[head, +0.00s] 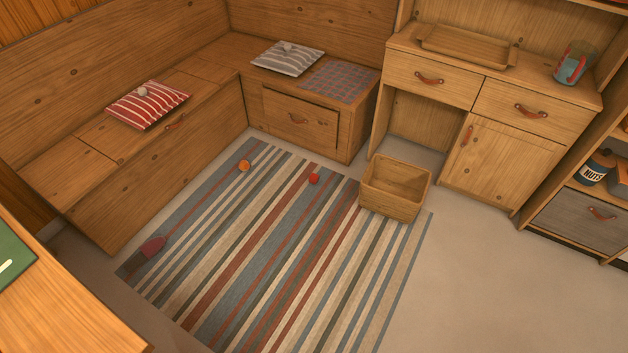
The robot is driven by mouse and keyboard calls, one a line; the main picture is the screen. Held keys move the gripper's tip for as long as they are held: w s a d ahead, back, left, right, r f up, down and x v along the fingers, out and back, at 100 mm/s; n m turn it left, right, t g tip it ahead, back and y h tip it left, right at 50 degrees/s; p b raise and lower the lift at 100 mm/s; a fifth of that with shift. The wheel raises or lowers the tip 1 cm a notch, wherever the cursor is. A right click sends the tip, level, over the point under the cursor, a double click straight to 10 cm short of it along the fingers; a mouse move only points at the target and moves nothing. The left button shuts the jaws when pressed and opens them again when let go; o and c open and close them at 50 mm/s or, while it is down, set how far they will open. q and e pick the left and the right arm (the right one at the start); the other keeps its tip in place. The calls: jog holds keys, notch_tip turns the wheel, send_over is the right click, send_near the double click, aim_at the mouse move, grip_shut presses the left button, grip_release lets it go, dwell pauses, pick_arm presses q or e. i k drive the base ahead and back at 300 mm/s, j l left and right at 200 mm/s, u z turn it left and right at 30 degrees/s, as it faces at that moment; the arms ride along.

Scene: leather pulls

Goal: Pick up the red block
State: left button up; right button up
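A small red object (314,178) lies on the striped rug (215,328), near its far edge and to the left of a wooden crate. It may be the red block, but it is too small to tell whether it is a cube or round. Neither of my grippers shows in the head view, and nothing is seen touching the red object.
An orange ball (244,165) and a dark red and grey item (150,249) lie on the rug. The open wooden crate (395,204) stands at its far right edge. A bench (200,148) and cabinet (500,158) border the floor. Bare floor (490,285) is clear at right.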

aim_at(313, 179)
jog(key=i+z, duration=0.1)
jog(key=i, duration=0.4)
jog(key=i+j, duration=0.15)
jog(key=i, duration=0.35)
jog(key=z, duration=0.05)
